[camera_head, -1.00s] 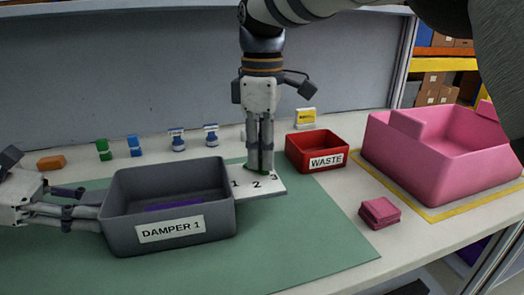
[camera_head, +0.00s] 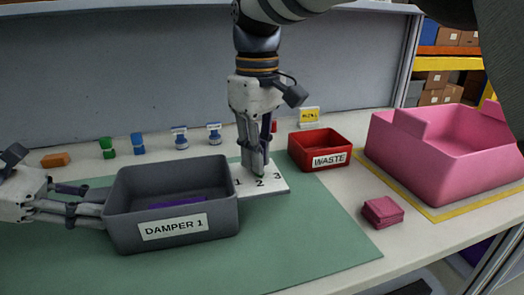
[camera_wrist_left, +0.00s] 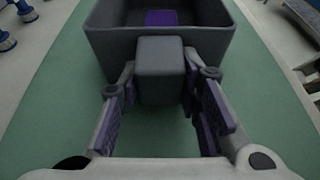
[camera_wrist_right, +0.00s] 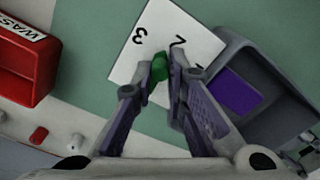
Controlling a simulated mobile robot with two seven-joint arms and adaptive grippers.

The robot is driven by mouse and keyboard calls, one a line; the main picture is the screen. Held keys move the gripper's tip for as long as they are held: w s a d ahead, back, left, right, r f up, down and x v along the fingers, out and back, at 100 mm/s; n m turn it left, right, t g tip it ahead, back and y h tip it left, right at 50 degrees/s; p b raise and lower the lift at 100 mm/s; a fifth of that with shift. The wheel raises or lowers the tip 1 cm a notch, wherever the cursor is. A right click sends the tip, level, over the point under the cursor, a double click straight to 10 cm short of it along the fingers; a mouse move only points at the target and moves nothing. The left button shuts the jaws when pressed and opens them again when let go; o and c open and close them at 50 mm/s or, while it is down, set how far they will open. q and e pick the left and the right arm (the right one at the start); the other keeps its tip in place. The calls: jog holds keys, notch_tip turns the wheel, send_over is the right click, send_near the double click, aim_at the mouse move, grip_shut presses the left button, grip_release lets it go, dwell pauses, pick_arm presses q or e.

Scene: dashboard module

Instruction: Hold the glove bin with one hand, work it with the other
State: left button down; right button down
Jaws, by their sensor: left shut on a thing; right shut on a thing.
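The grey glove bin (camera_head: 215,222), labelled DAMPER 1, stands on the green mat with a purple patch inside. My left gripper (camera_wrist_left: 160,95) is shut on the grey block on the bin's wall; it enters from the left in the head view (camera_head: 92,212). A white plate (camera_head: 262,204) marked 1, 2, 3 adjoins the bin's right side. My right gripper (camera_head: 256,176) points down over the plate near the 2. In the right wrist view its fingertips are shut on a small green piece (camera_wrist_right: 160,66) beside the 2. Whether this piece is fixed to the plate cannot be told.
A red WASTE bin (camera_head: 318,146) stands behind and right of the plate. A large pink bin (camera_head: 420,180) is at the right, with a pink block (camera_head: 382,211) before it. Several small stamp-like items and an orange block (camera_head: 55,160) line the back. The front right mat is clear.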

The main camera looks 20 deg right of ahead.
jog(key=m, duration=0.2)
jog(key=a+m, duration=0.1)
jog(key=m, duration=0.1)
jog(key=shift+a, duration=0.2)
jog(key=shift+w+a+m, duration=0.1)
jog(key=shift+a+m, duration=0.15)
jog(key=shift+m, duration=0.8)
jog(key=shift+w+a+m, duration=0.1)
jog(key=shift+a+m, duration=0.15)
jog(key=shift+m, duration=0.8)
jog(key=c, duration=1.6)
grip_release()
notch_tip(320, 180, up, 7)
jog(key=shift+r, duration=0.2)
